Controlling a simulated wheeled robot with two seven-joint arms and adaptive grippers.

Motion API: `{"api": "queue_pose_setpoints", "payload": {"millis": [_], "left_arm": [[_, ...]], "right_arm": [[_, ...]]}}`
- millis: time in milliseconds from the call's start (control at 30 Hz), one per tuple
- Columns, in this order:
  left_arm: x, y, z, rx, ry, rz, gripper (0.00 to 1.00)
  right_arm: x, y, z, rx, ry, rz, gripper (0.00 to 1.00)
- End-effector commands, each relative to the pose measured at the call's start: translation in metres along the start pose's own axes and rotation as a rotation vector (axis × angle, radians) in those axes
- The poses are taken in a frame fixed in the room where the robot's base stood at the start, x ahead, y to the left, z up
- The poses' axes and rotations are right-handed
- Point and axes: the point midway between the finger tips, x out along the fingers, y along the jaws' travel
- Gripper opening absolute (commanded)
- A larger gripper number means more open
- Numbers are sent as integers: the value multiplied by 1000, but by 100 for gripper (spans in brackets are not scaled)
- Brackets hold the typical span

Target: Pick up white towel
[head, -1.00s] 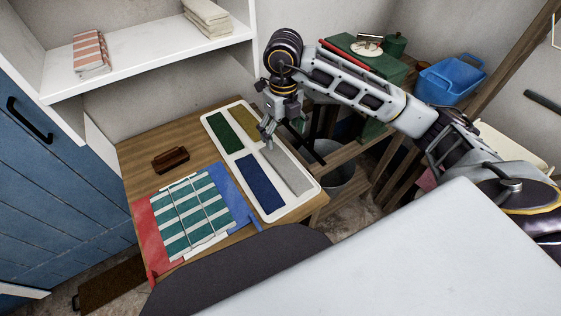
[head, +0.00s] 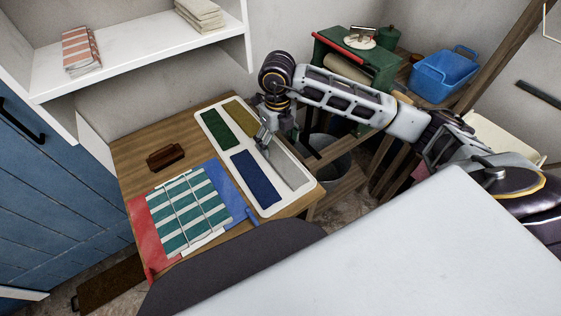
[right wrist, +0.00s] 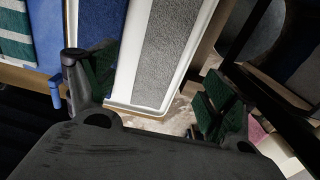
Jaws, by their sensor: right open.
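A folded cream-white towel (head: 200,13) lies on the white shelf at the top. A light grey cloth strip (head: 289,168) lies in the right compartment of the white tray (head: 265,213) on the wooden table; it also shows in the right wrist view (right wrist: 172,48). The frames do not settle which of these is the white towel. My right gripper (head: 264,140) is open and empty over the tray, near the far end of the grey strip. In the right wrist view its fingers (right wrist: 155,92) stand apart, with the strip and tray edge beyond them. My left gripper is out of view.
The tray also holds green (head: 221,130), olive (head: 238,118) and blue (head: 256,178) strips. A green-striped cloth (head: 187,212) lies on a red and blue mat. A brown brush (head: 167,157) lies behind it. A red-striped cloth (head: 81,51) is on the shelf.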

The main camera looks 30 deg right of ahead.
Motion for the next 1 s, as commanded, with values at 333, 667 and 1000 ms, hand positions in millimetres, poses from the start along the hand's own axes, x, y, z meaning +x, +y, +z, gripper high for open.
{"api": "queue_pose_setpoints", "payload": {"millis": [333,667,1000], "left_arm": [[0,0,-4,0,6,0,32],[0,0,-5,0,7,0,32],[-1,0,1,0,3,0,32]], "right_arm": [[26,0,-1,0,1,-1,84],[27,0,-1,0,1,0,84],[48,-2,-7,0,3,0,84]]}}
